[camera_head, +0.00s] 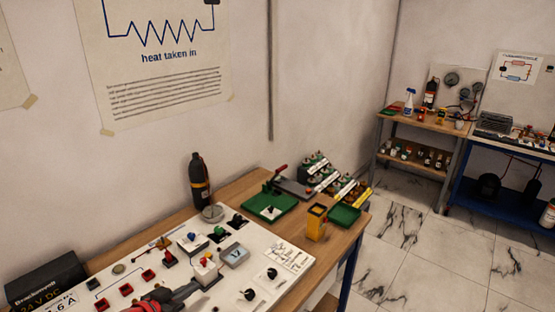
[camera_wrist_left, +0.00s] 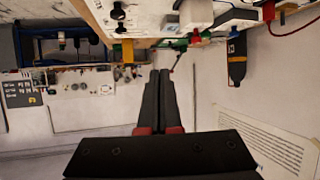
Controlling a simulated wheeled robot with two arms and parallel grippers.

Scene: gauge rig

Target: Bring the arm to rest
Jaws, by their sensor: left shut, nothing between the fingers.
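My left gripper (camera_head: 194,289) shows at the bottom of the head view, dark with red parts, low over the white control panel (camera_head: 222,290) on the wooden bench. Its fingertips are close to a small white-and-yellow part (camera_head: 207,270); I cannot tell if they touch. In the left wrist view the two dark fingers (camera_wrist_left: 160,75) lie together, shut and empty. That view shows the bench upside down along its top edge. My right gripper is in neither view.
A black bottle (camera_head: 200,180), green tray (camera_head: 270,204), yellow device (camera_head: 316,222) and rack of small parts (camera_head: 325,175) stand on the bench. A black 24 V box (camera_head: 45,278) is at the left. Tiled floor (camera_head: 400,260) is clear at the right, before another wooden bench (camera_head: 425,129).

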